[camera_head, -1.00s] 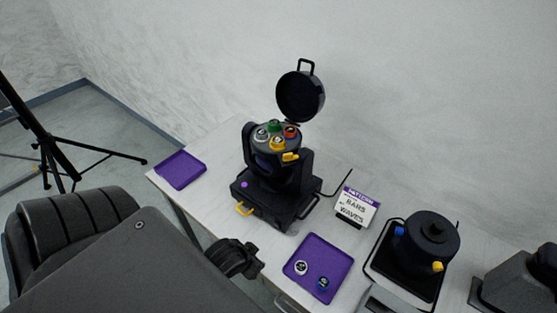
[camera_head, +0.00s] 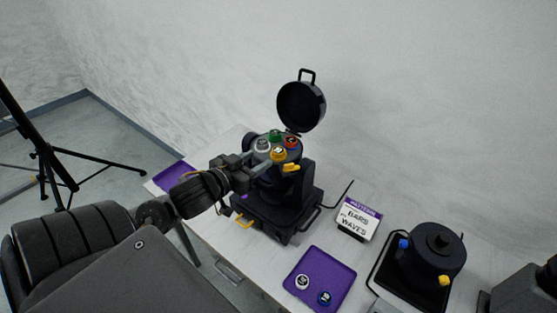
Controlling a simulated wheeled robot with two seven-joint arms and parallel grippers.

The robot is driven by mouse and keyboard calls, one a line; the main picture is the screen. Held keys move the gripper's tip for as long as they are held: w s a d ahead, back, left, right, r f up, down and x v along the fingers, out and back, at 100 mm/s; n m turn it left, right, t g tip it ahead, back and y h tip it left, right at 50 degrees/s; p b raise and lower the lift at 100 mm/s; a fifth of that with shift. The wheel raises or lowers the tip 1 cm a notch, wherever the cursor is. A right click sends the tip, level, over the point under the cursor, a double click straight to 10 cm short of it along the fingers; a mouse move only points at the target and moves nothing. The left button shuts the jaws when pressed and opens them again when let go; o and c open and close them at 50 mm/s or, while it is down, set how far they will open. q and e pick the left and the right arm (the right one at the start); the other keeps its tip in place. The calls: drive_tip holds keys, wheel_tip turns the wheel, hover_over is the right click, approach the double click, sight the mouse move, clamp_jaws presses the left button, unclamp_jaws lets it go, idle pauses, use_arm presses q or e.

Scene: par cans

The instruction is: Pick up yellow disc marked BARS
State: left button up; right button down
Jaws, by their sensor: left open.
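The yellow disc (camera_head: 278,154) sits at the near side of the round top of a black lamp-like fixture (camera_head: 280,211), among a green disc (camera_head: 275,134), a red disc (camera_head: 291,142) and a pale grey disc (camera_head: 262,145). Its marking is too small to read. My left gripper (camera_head: 267,160) is open, just left of the yellow disc, with its fingers pointing right toward it. I cannot tell whether a fingertip touches it. The gripper and wrist hide part of the fixture's left side. My right gripper is not in view.
The fixture's round lid (camera_head: 301,107) stands open behind the discs. A purple tray (camera_head: 340,268) holds a white disc (camera_head: 302,282) and a blue disc (camera_head: 325,298). Another purple tray (camera_head: 170,176) is partly hidden by my arm. A sign (camera_head: 358,219) reads BARS, WAVES. A second black fixture (camera_head: 432,262) stands right.

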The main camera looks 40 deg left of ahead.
sight(275, 153)
use_arm(q)
drive_tip(key=w, duration=0.2)
drive_tip(key=w+f, duration=0.1)
drive_tip(key=w, duration=0.2)
drive_tip(key=w+f+p, duration=0.1)
drive_tip(key=w, duration=0.1)
drive_tip(key=shift+w+f, duration=0.1)
drive_tip(key=shift+w, duration=0.2)
drive_tip(key=shift+s, duration=0.1)
drive_tip(key=c, duration=0.7)
